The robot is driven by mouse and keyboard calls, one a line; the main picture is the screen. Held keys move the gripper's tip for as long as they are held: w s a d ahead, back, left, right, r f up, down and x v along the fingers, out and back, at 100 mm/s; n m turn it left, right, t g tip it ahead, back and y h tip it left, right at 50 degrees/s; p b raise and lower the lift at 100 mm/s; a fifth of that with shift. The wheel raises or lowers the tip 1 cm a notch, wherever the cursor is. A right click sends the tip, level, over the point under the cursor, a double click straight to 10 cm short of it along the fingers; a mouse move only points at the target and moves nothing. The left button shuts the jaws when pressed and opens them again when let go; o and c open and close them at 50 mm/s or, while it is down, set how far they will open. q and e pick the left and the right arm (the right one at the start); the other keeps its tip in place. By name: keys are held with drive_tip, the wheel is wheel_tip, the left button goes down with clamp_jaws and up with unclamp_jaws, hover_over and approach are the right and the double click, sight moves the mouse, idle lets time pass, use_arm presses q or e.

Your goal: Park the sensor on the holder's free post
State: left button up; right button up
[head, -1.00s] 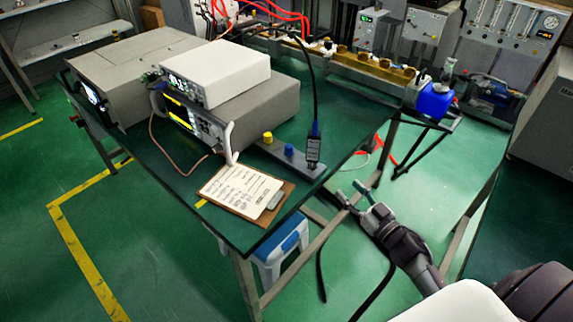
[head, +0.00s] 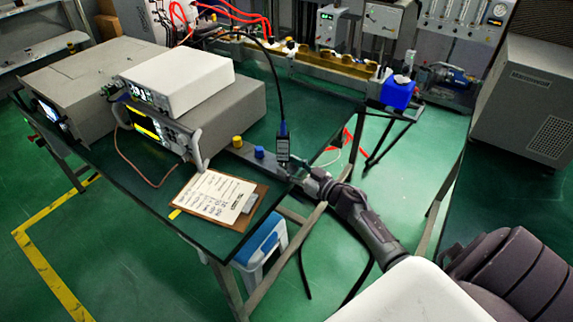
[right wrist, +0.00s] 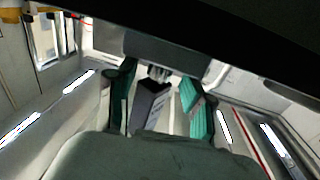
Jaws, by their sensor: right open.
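The sensor is a dark box with a pale label (head: 283,150). A black cable rises from its top, and it stands upright at the right end of the grey holder bar (head: 247,152). A yellow cap (head: 237,141) and a blue cap (head: 259,152) sit on the holder to its left. My right gripper (head: 300,178) is open at the table's edge, close to the sensor's lower right. In the right wrist view the sensor (right wrist: 150,104) shows between the two green-padded fingers (right wrist: 160,105), with a gap on the right side. The sensor's base is hidden. My left gripper is out of view.
A clipboard with paper (head: 214,197) lies in front of the holder. Stacked instruments (head: 180,80) stand at the left, one with a lit screen. A blue container (head: 397,92) is at the back right. The green table (head: 310,100) is clear behind the sensor.

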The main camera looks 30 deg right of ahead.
drive_tip(key=shift+w+a, duration=0.2)
drive_tip(key=shift+w, duration=0.5)
clamp_jaws()
drive_tip(key=shift+a+r+m+h+p, duration=0.1)
drive_tip(key=shift+r+m+h+p, duration=0.05)
drive_tip(key=shift+m+h+p, duration=0.35)
drive_tip(key=shift+a+r+m+h+p, duration=0.15)
drive_tip(key=shift+m+h+p, duration=0.15)
drive_tip(key=shift+h+p, duration=0.3)
drive_tip(key=h, duration=0.1)
drive_tip(key=m+h, duration=0.1)
drive_tip(key=shift+f+m+t+h, duration=0.25)
drive_tip(key=shift+m+t+h, duration=0.05)
drive_tip(key=shift+h, duration=0.1)
drive_tip(key=shift+d, duration=0.1)
unclamp_jaws()
